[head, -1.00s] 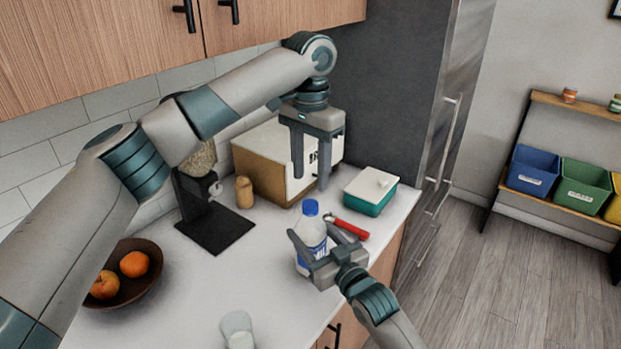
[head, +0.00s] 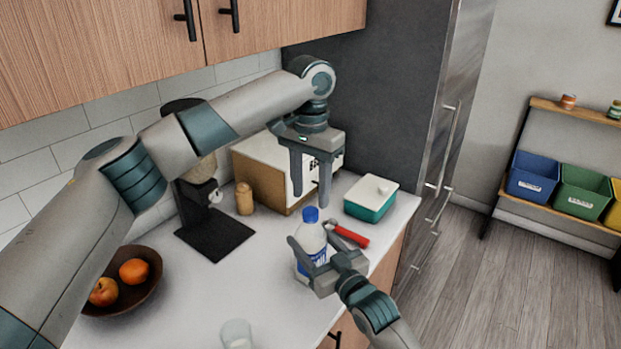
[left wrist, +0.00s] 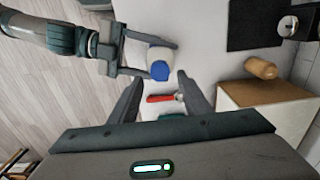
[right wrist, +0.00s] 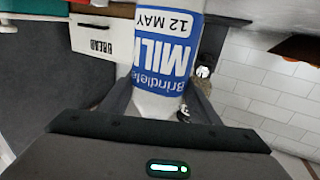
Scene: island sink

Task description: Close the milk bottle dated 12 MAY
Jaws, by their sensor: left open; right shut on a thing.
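The milk bottle (head: 311,238) stands upright near the counter's front edge, white with a blue label. In the right wrist view its label (right wrist: 165,50) reads 12 MAY and MILK, upside down. A blue cap (head: 311,214) sits on its mouth; how tightly, I cannot tell. The cap also shows in the left wrist view (left wrist: 160,71). My right gripper (head: 310,236) is shut on the bottle's body from the front right. My left gripper (head: 310,199) points down, open and empty, just above the cap, with a finger to each side in the left wrist view (left wrist: 159,82).
A red-handled tool (head: 350,235) lies just behind the bottle. A teal box with a white lid (head: 371,198), a bread box (head: 262,178) and a brown shaker (head: 244,198) stand farther back. A fruit bowl (head: 140,290) and a glass (head: 236,334) are at the left and front.

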